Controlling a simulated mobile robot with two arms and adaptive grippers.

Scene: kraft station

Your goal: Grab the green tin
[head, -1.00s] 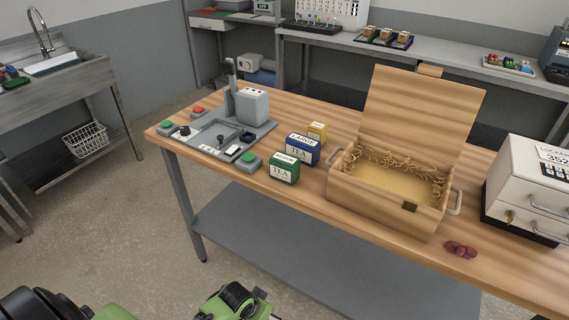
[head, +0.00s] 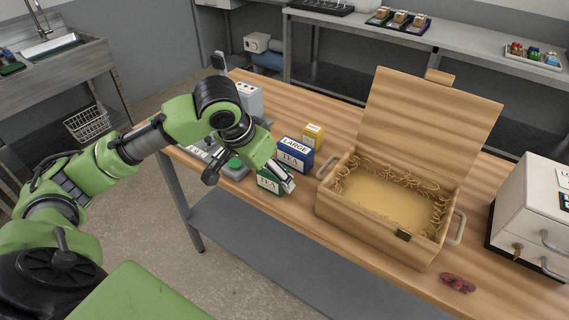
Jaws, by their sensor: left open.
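The green tin (head: 268,184), with a white TEA label, stands on the wooden table near its front edge, partly hidden behind my left gripper. My left gripper (head: 248,177) is open and reaches down over the tin from the left. One finger shows to the left of the tin and the other overlaps its right side. I cannot tell whether a finger touches it. The blue tin marked LARGE (head: 295,154) stands just behind the green one. My right gripper is out of view.
A yellow tin (head: 313,135) stands behind the blue one. An open wooden box (head: 365,222) with shavings is to the right. A grey device (head: 249,98) and a green button (head: 235,167) are at the left. Dark red objects (head: 458,283) lie at the front right.

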